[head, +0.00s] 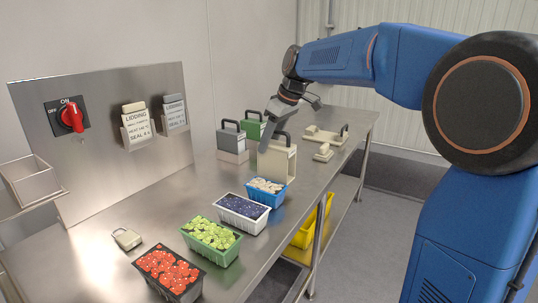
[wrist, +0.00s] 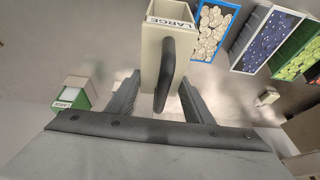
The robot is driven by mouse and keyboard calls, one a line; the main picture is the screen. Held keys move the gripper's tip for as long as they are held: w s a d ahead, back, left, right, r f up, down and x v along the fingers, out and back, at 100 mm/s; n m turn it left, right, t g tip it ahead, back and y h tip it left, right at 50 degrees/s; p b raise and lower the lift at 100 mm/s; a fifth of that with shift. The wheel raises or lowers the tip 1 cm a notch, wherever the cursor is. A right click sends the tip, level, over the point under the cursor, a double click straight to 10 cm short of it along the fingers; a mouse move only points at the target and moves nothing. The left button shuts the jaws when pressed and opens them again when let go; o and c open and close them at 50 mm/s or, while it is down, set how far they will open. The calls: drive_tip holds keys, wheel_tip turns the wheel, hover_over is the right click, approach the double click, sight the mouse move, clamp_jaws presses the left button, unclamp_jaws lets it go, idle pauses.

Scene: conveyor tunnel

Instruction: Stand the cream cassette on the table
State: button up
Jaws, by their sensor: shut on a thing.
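The cream cassette (head: 278,162) is upright at the table's front edge, with its dark handle on top. My gripper (head: 277,130) is above it and shut on it. In the wrist view the cream cassette (wrist: 152,45), labelled LARGE, lies between the two fingers, with its dark handle toward me. The steel table (head: 160,225) is below. I cannot tell whether the cassette's base touches it.
A grey cassette (head: 232,144) and a green cassette (head: 252,129) stand behind and left. A low cream device (head: 325,137) lies to the right. Trays of white pieces (head: 266,191), blueberries (head: 243,213), green fruit (head: 211,241) and red fruit (head: 169,274) line the front edge.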

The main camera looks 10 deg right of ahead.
sight(270, 152)
drive_tip(key=shift+f, duration=2)
drive_tip(key=o, duration=1.6)
drive_tip(key=shift+o, duration=0.2)
drive_tip(key=v, duration=1)
drive_tip(key=shift+d+r, duration=0.1)
drive_tip(key=shift+r, duration=0.3)
drive_tip(key=shift+s+d+r, duration=0.2)
drive_tip(key=shift+s+r, duration=0.1)
drive_tip(key=shift+r, duration=0.3)
